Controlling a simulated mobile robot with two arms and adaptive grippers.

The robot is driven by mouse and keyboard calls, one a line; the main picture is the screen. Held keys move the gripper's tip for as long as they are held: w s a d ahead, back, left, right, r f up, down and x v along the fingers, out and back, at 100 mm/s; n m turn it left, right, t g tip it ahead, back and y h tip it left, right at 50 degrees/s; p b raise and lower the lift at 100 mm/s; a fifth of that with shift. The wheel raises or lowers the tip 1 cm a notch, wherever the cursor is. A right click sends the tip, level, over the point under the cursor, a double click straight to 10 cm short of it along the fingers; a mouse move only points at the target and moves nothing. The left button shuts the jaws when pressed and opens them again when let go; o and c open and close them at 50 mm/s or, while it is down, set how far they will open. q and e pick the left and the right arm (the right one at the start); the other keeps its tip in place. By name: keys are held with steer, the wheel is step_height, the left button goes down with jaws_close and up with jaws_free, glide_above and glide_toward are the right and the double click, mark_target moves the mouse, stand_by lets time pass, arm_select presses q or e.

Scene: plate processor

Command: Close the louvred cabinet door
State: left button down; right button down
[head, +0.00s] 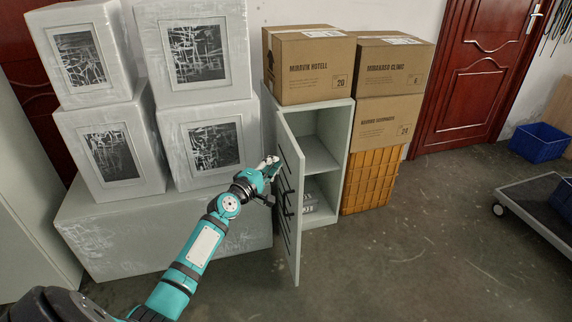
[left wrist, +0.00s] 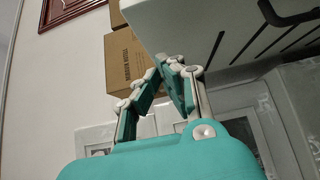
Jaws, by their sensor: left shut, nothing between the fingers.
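The pale grey-green cabinet (head: 336,150) stands with its louvred door (head: 290,205) swung open toward me, showing dark slots on its outer face. The cabinet's inside, with one shelf (head: 318,157), is exposed. My left gripper (head: 272,164) is shut and empty at the left of the door, close to its outer face; whether it touches cannot be told. In the left wrist view my gripper's fingers (left wrist: 168,66) meet near the slotted door (left wrist: 235,30), which fills the upper right. My right gripper is out of view.
White wrapped boxes (head: 205,137) are stacked left of the cabinet, near my left arm. A cardboard box (head: 308,68) sits on top of the cabinet. An orange crate (head: 370,182) under more boxes stands to its right. The floor before the cabinet is clear; a cart (head: 535,205) is far right.

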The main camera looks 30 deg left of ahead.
mark_target(294, 154)
arm_select(q)
steer(key=shift+w+d+p, duration=0.45)
steer(key=shift+w+d, duration=0.95)
steer(key=shift+w, duration=0.1)
steer(key=shift+d, duration=0.1)
